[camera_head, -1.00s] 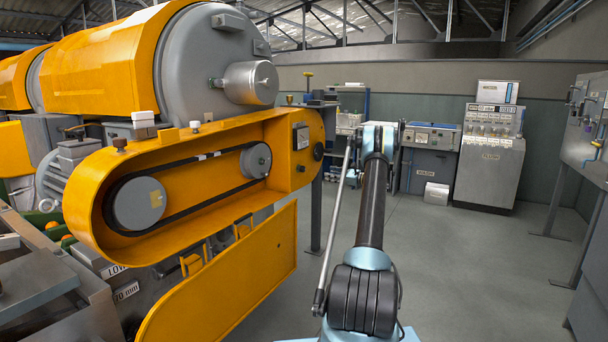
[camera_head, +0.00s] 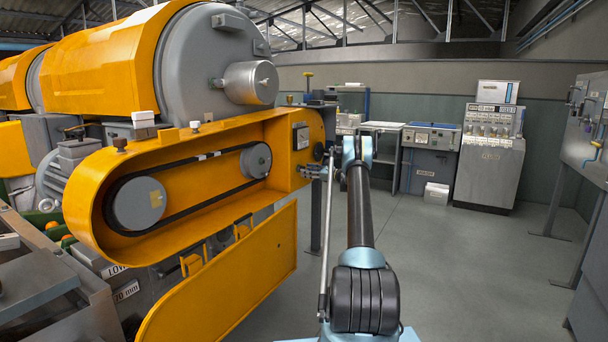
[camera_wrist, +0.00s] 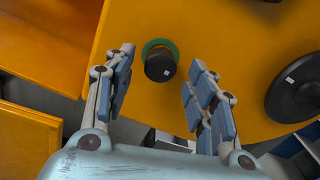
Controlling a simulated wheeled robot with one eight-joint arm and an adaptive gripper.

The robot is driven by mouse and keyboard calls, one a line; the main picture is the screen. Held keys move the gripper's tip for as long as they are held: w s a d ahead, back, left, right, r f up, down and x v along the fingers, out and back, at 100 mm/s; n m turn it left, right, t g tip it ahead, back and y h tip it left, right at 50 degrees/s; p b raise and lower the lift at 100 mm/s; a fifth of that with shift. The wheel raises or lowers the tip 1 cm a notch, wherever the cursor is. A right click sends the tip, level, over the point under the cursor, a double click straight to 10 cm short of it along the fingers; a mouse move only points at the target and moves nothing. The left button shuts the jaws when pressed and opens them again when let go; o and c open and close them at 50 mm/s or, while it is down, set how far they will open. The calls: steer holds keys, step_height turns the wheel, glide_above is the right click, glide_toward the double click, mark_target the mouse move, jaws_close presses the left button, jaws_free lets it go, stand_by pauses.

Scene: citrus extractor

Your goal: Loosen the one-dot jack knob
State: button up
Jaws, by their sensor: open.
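A small round black knob (camera_wrist: 160,66) with a green ring behind it and a small pale mark on its face stands on the orange belt housing in the wrist view. The dots on the mark are too small to count. My gripper (camera_wrist: 161,62) is open, with one finger on each side of this knob and visible gaps to both. In the head view my gripper (camera_head: 314,172) is at the right end of the orange housing (camera_head: 230,128). The knob is not clearly visible there. I cannot tell how deep it is between the fingers.
A larger black disc-shaped knob (camera_wrist: 296,88) with a pale mark is close to the right of my gripper on the same housing. The orange cover (camera_head: 225,285) hangs open below the belt. The grey floor (camera_head: 450,270) to the right is clear.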

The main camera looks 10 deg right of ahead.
steer(key=shift+x, duration=1.3)
steer(key=c, duration=1.1)
